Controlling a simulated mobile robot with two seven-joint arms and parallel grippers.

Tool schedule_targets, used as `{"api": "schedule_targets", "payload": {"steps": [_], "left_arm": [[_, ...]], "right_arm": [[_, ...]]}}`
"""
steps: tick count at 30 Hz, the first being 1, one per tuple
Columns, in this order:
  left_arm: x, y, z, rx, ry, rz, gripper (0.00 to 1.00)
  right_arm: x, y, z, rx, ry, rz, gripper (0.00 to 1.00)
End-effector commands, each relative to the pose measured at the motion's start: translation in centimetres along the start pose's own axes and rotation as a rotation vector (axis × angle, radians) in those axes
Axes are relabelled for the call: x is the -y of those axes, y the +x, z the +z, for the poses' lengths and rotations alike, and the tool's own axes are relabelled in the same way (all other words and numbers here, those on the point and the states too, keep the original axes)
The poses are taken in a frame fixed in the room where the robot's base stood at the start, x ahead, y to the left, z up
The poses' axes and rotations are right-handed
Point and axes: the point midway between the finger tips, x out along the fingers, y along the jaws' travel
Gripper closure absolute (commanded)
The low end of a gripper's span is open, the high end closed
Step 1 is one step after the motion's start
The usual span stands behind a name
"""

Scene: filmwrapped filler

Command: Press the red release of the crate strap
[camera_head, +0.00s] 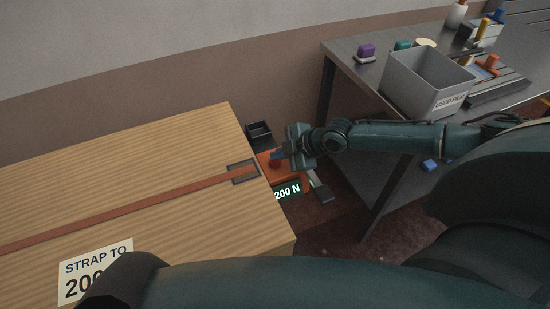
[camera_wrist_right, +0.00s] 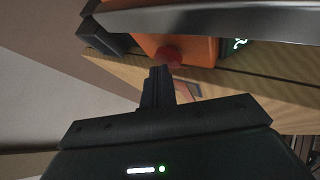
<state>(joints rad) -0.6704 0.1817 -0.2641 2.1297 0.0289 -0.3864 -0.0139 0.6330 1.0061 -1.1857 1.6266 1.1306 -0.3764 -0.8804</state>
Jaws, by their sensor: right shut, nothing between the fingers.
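The red release (camera_head: 273,162) is a round red button on the orange strap tensioner (camera_head: 268,176) at the right end of the wooden crate (camera_head: 150,160). An orange strap (camera_head: 130,204) runs across the crate top into a dark buckle plate (camera_head: 242,172). The tensioner's display (camera_head: 287,191) reads 200 N. My right gripper (camera_head: 281,156) is shut and empty, its fingertips close to the button. In the right wrist view the shut fingers (camera_wrist_right: 160,70) point at the red release (camera_wrist_right: 168,56); I cannot tell whether they touch it. My left gripper does not show.
A label (camera_head: 88,267) on the crate reads "STRAP TO 200", partly hidden by my own arm. A grey bench (camera_head: 348,72) at the right holds a grey bin (camera_head: 425,85) and small coloured items. A small black tray (camera_head: 259,132) is behind the tensioner.

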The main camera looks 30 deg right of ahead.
Motion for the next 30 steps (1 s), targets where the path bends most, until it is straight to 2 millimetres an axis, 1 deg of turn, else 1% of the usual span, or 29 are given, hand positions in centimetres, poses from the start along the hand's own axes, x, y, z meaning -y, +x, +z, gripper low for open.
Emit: {"api": "schedule_targets", "payload": {"steps": [3, 20, 25, 30], "left_arm": [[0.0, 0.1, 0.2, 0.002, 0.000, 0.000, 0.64], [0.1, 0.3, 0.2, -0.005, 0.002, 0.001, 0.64], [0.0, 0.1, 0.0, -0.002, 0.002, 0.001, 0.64], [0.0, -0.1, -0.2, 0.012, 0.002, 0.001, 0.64]], "right_arm": [[0.3, 0.2, 0.2, 0.002, 0.001, -0.003, 1.00], [0.5, 0.4, 0.4, 0.003, 0.001, -0.004, 1.00], [0.2, 0.1, 0.2, 0.003, 0.001, -0.004, 1.00], [-0.3, -0.7, -0.3, 0.003, 0.001, -0.004, 1.00]]}}
